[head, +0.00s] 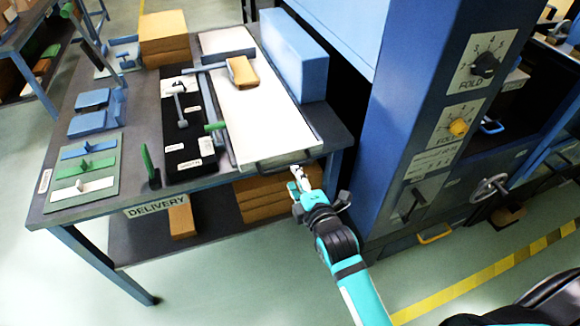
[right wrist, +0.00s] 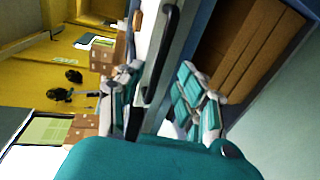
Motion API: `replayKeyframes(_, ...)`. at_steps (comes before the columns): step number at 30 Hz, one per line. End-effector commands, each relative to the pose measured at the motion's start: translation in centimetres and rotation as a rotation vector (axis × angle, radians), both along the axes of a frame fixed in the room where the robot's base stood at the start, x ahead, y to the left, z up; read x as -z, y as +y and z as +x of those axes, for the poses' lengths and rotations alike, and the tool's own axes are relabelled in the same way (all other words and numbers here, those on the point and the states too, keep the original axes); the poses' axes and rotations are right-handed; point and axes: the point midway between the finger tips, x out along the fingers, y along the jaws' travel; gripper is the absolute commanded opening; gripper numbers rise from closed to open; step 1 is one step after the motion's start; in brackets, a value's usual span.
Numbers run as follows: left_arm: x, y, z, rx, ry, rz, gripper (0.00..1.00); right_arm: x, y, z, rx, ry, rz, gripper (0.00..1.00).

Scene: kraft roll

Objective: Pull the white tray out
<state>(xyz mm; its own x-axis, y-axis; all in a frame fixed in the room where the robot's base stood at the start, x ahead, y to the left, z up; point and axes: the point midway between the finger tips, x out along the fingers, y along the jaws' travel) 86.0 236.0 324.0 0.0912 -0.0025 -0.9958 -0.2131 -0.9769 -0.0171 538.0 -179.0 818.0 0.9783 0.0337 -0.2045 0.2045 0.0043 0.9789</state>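The white tray (head: 265,115) lies flat on the dark delivery table, its near end at the table's front edge. A dark bar handle (head: 283,162) runs along that near end; it also shows in the right wrist view (right wrist: 168,45). A tan block (head: 242,72) rests on the tray's far part. My right gripper (head: 297,174) is just in front of the handle's right part. In the right wrist view its fingers (right wrist: 160,80) stand apart, one on each side of the handle, with a gap visible; contact cannot be told. My left gripper is not in view.
A blue box (head: 293,55) stands right of the tray, and a black tool board (head: 185,125) lies left of it. A blue machine column (head: 420,110) rises close on the right. Brown boxes (head: 275,197) sit on the lower shelf. Floor in front is clear.

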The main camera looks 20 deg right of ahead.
Motion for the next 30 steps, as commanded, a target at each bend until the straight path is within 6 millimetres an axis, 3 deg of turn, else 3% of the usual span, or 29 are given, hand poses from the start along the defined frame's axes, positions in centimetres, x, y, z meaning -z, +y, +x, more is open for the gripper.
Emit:
replayKeyframes(3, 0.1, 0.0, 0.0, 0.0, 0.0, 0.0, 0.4, 0.4, 0.0, 2.4, 0.001, -0.003, 0.0, 0.36)
replayKeyframes(9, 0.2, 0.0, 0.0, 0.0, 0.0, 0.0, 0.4, 1.0, 0.2, 5.0, 0.001, -0.001, 0.0, 0.36)
replayKeyframes(21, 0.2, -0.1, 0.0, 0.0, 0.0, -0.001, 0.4, 1.2, 0.2, 5.8, 0.001, 0.0, 0.0, 0.36)
replayKeyframes(30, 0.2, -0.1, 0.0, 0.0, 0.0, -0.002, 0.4, 1.2, 0.2, 5.8, 0.0, 0.0, 0.0, 0.0)
